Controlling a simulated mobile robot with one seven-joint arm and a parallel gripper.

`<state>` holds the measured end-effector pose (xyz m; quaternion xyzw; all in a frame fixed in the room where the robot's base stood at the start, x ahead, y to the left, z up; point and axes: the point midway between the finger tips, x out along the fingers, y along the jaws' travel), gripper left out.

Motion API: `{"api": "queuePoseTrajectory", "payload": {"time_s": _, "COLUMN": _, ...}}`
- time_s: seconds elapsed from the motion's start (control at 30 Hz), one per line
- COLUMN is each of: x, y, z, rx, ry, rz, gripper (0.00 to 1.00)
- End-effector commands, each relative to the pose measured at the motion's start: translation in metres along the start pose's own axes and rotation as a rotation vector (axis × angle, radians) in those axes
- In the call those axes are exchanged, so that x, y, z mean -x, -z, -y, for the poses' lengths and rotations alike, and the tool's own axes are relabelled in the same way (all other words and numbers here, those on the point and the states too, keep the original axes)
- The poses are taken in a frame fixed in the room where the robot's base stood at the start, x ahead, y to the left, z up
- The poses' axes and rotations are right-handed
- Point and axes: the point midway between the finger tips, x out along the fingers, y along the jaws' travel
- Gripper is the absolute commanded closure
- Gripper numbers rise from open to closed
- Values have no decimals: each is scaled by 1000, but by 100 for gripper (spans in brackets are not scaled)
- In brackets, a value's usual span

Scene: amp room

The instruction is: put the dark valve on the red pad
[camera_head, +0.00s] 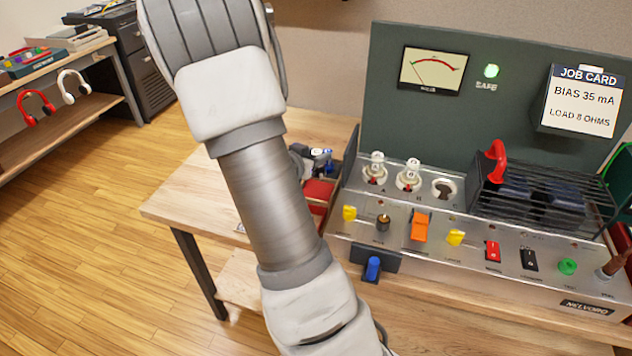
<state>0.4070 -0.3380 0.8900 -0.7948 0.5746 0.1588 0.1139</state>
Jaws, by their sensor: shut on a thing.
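My arm crosses the picture from the top left to the bottom centre, and I see no gripper fingertips. Small white, blue and dark pieces (321,158) cluster at the back of that tray, partly behind the arm. I cannot tell what they are. I cannot pick out the dark valve. Two clear glass valves (376,168) (408,175) stand upright in sockets on the amplifier, and a third socket (444,188) beside them is empty.
The amplifier (470,232) carries several knobs and switches, and a black wire cage (540,195) with a red clamp-like thing (496,160) on it. A dark back panel (500,90) rises behind. The wooden bench (190,205) is bare at left. A shelf (60,130) holds headphones.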

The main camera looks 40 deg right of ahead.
Motion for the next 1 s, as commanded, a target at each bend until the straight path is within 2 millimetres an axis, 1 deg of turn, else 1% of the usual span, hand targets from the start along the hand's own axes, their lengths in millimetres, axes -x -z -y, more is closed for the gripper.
{"api": "queuePoseTrajectory", "payload": {"time_s": 0.03, "x": -4, "y": -10, "z": 0, "rx": 1, "ry": -1, "rz": 1, "gripper": 100}}
{"api": "queuePoseTrajectory", "payload": {"time_s": 0.27, "x": -11, "y": -26, "z": 0, "rx": 0, "ry": 1, "rz": 0, "gripper": 100}}
{"api": "queuePoseTrajectory", "payload": {"time_s": 0.43, "x": -20, "y": -50, "z": 0, "rx": 2, "ry": 1, "rz": 1, "gripper": 100}}
{"api": "queuePoseTrajectory", "payload": {"time_s": 0.5, "x": -22, "y": -52, "z": 0, "rx": 0, "ry": 1, "rz": -1, "gripper": 100}}
{"api": "queuePoseTrajectory", "payload": {"time_s": 0.73, "x": -21, "y": -51, "z": 1, "rx": -1, "ry": 2, "rz": -1, "gripper": 100}}
{"api": "queuePoseTrajectory", "payload": {"time_s": 1.0, "x": -24, "y": -61, "z": 1, "rx": 0, "ry": 2, "rz": 1, "gripper": 100}}
